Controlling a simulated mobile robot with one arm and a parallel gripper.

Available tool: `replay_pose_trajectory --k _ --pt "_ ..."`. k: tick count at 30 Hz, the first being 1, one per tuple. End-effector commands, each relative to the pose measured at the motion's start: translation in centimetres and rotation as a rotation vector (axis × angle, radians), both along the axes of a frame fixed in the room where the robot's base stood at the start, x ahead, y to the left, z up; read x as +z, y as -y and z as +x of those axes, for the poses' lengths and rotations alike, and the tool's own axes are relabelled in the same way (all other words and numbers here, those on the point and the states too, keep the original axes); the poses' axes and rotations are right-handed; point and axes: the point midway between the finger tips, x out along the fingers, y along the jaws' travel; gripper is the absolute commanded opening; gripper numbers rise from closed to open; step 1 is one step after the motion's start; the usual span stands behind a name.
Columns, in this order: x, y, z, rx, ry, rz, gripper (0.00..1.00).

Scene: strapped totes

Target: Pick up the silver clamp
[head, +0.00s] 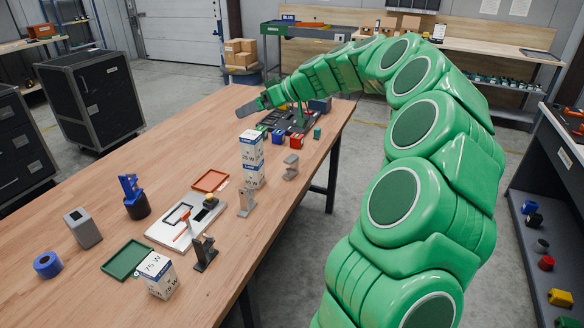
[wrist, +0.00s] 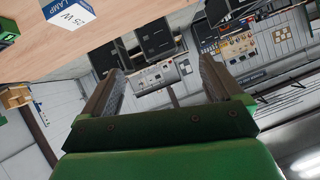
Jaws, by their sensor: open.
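Two small silver-grey pieces look like clamps in the head view. One silver clamp (head: 246,203) stands upright in front of the stacked lamp boxes. Another silver-grey piece (head: 291,167) stands to the right of the stack; I cannot tell which one is the named clamp. My gripper (head: 247,108) is over the far part of the table, beyond both pieces and pointing left. In the wrist view, my gripper (wrist: 160,75) is open with nothing between its fingers. Neither silver piece is visible in the wrist view.
Stacked lamp boxes (head: 252,160) stand mid-table. A dark clamp-like piece (head: 205,253), white board (head: 165,235), green tray (head: 125,260) and single lamp box (head: 158,275) are nearer. Red and blue blocks (head: 285,139) sit right of my gripper. The table's left side is mostly clear.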

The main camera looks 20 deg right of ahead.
Motion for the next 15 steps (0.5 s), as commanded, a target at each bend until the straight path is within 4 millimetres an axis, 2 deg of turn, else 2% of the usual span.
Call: replay_pose_trajectory --k 3,6,15 --pt "-1.7 4.2 3.1 -0.056 0.066 0.0 0.94" --pt "-2.6 7.5 4.9 -0.099 0.119 -0.01 0.94" --pt "-5.2 13.7 7.6 -0.183 0.203 -0.045 0.94"
